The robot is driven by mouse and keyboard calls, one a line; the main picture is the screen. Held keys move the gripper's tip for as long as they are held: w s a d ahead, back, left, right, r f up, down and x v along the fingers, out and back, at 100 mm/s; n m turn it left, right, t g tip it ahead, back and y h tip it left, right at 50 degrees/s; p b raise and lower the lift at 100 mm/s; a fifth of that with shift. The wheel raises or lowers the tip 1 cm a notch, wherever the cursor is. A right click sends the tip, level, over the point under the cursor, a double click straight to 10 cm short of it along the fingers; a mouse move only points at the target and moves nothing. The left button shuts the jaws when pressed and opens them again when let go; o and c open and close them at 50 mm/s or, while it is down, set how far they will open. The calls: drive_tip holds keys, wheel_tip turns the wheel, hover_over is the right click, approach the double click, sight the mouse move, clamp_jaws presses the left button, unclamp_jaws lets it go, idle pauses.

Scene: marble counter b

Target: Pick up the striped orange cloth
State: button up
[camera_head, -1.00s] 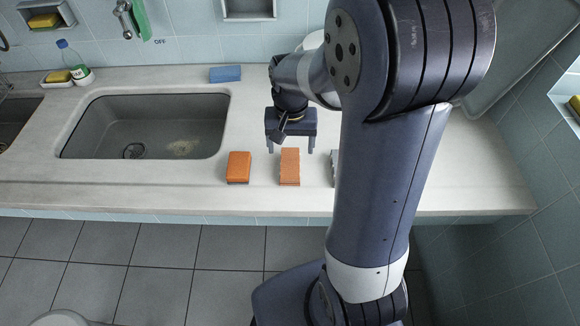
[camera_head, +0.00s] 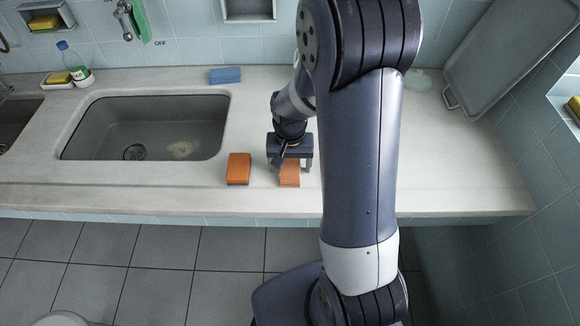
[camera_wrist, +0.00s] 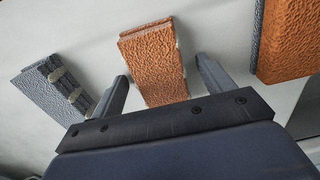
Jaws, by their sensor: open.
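The striped orange cloth (camera_head: 289,179), a folded light-orange block shape, lies on the counter near its front edge. In the wrist view the cloth (camera_wrist: 152,52) is between my two fingers, with a gap visible on each side. My gripper (camera_head: 290,166) is open just over the cloth and hides its far part in the head view. The fingers also show in the wrist view (camera_wrist: 160,70), one on each side of the cloth's near end. I cannot tell how far above the counter the fingertips are.
An orange sponge (camera_head: 238,168) with a dark underside lies left of the cloth, close to one finger. In the wrist view a grey striped block (camera_wrist: 52,92) lies on the other side. The sink (camera_head: 145,126) is farther left; a blue sponge (camera_head: 225,74) is behind.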

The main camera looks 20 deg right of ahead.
sight(290, 165)
drive_tip(key=c, duration=1.1)
drive_tip(key=shift+o, duration=0.2)
wheel_tip(290, 165, up, 10)
drive_tip(key=o, duration=0.5)
drive_tip(key=shift+c, duration=0.2)
drive_tip(key=c, duration=0.4)
